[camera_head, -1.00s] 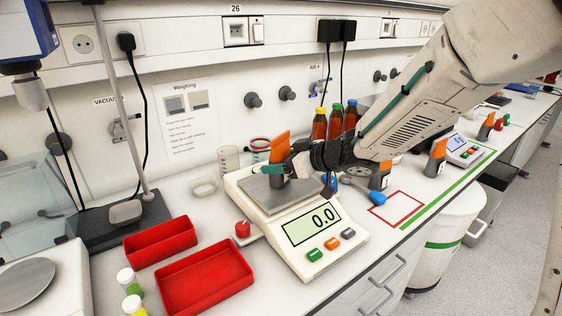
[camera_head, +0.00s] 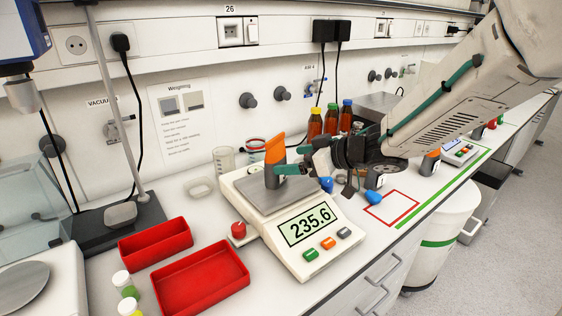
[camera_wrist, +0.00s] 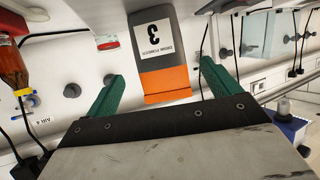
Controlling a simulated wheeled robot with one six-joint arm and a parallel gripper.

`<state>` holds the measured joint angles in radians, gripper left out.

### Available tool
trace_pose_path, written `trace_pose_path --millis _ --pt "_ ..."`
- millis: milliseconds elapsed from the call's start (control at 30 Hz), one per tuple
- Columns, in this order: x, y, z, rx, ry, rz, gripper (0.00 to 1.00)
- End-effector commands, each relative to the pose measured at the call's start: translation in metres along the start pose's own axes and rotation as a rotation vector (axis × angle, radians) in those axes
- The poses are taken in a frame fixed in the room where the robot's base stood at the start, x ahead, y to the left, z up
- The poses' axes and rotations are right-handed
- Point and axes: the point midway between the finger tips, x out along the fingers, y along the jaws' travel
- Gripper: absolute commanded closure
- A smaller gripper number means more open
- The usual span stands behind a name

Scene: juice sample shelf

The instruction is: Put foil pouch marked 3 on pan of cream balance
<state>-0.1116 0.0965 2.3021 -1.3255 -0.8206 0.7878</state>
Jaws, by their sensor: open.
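The foil pouch marked 3 (camera_head: 272,176), grey with an orange top, stands upright on the metal pan (camera_head: 258,195) of the cream balance (camera_head: 285,250). The display reads 235.6. In the wrist view the pouch (camera_wrist: 155,42) shows its label "3" upside down, with its orange end toward me. My gripper (camera_head: 294,160) is open at the pouch's right side in the head view. In the wrist view the green fingertips of my gripper (camera_wrist: 162,82) are spread wide on either side of the pouch's orange end, with gaps visible.
Two red trays (camera_head: 201,277) lie left of the balance, and a red-knobbed object (camera_head: 238,230) stands beside it. Brown bottles (camera_head: 330,120) stand behind my gripper. A red outlined square (camera_head: 391,208) is bare at the right. Another orange-topped pouch (camera_head: 430,160) stands farther right.

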Motion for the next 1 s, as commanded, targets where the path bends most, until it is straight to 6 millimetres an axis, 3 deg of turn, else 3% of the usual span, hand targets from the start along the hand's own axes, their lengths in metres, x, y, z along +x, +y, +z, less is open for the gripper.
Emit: trace_pose_path --millis 100,233,600,767,867,1000 --pt "-0.026 0.001 -0.001 0.000 0.001 0.005 0.11" --pt "-0.046 0.001 0.000 0.000 0.000 0.004 0.11" --pt "-0.060 0.001 0.000 -0.001 -0.001 0.007 0.11" --pt "-0.077 0.025 -0.009 -0.021 -0.019 0.184 0.11" --pt "-0.111 0.055 -0.015 -0.018 -0.069 0.427 0.11" --pt "-0.185 0.078 -0.003 0.077 -0.219 0.767 0.11"
